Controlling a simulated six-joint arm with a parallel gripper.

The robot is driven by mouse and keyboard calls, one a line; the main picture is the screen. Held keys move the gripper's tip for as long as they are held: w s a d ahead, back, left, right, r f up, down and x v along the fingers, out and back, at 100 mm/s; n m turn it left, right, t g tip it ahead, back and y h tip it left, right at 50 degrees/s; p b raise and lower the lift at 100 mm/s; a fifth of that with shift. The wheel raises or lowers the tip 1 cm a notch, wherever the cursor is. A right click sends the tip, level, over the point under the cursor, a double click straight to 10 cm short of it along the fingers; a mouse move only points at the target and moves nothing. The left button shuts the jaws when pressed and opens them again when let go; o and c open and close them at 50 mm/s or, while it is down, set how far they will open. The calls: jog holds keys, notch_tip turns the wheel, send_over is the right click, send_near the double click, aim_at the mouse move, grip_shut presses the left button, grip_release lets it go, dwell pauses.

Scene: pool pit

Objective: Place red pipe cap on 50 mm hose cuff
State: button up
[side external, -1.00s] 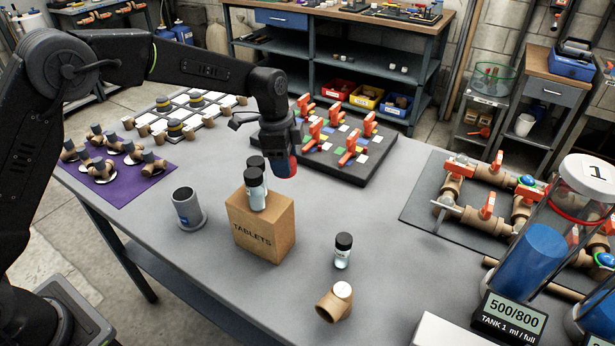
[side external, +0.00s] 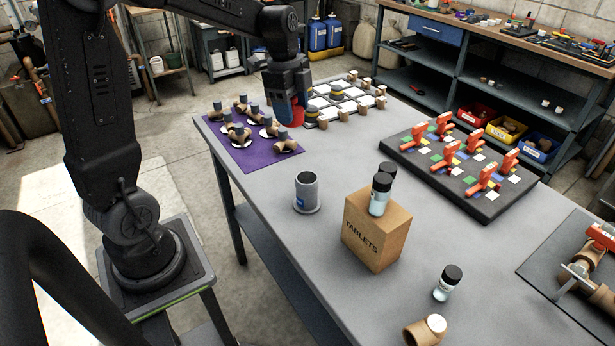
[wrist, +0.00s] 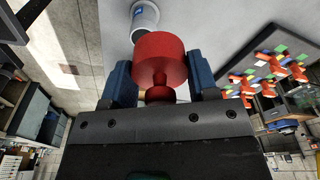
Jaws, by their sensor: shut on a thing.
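The red pipe cap (side external: 293,116) is held between the blue fingers of my gripper (side external: 284,110). In the wrist view the cap (wrist: 158,57) fills the space between the two fingers (wrist: 160,80). The 50 mm hose cuff (side external: 307,190) is a grey upright tube with a wide base and a blue label, standing on the table. In the side view the gripper and cap appear above and behind the cuff. In the wrist view the cuff (wrist: 145,18) shows beyond the cap at the top, partly hidden by it. The cap is apart from the cuff.
A cardboard TABLETS box (side external: 376,238) with dark-lidded bottles by it stands right of the cuff. A purple mat (side external: 240,156) with brown fittings lies left. A grid board (side external: 345,108) lies behind, and a black board with orange valves (side external: 462,170) lies right. The table around the cuff is clear.

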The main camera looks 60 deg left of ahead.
jog(key=s+a, duration=0.3)
jog(key=s, duration=0.4)
send_over(309, 178)
jog(key=f, duration=0.6)
jog(key=shift+s+a+f, duration=0.15)
jog(key=shift+a, duration=0.05)
jog(key=shift+f, duration=1.95)
jog(key=shift+f, duration=0.1)
jog(key=o, duration=0.9)
